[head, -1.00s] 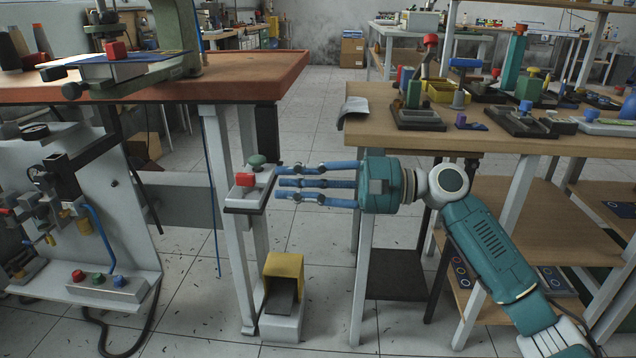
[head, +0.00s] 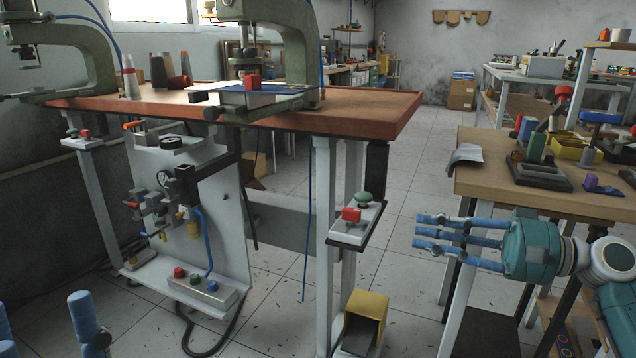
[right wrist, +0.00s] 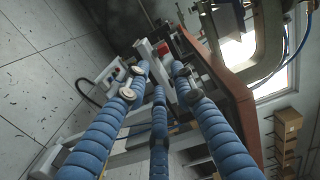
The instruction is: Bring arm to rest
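My right arm comes in from the right edge in the head view. Its teal gripper (head: 418,233) has three blue ribbed fingers pointing left, straight and spread, with nothing between them. The same three fingers stretch forward, apart and empty, in the right wrist view (right wrist: 160,76). The fingertips appear just right of a button box (head: 345,236) with a red and a green button, with a visible gap. My left gripper (head: 45,315) shows only as blue fingers at the bottom left corner, standing apart with nothing visible between them; its palm is out of frame.
A red-brown bench (head: 380,108) carries green presses. Below it stands a grey pneumatic panel (head: 225,235) with three buttons. A yellow-hooded pedal (head: 365,310) is on the floor. A wooden table (head: 590,206) with parts is close behind my right gripper. The floor aisle between is clear.

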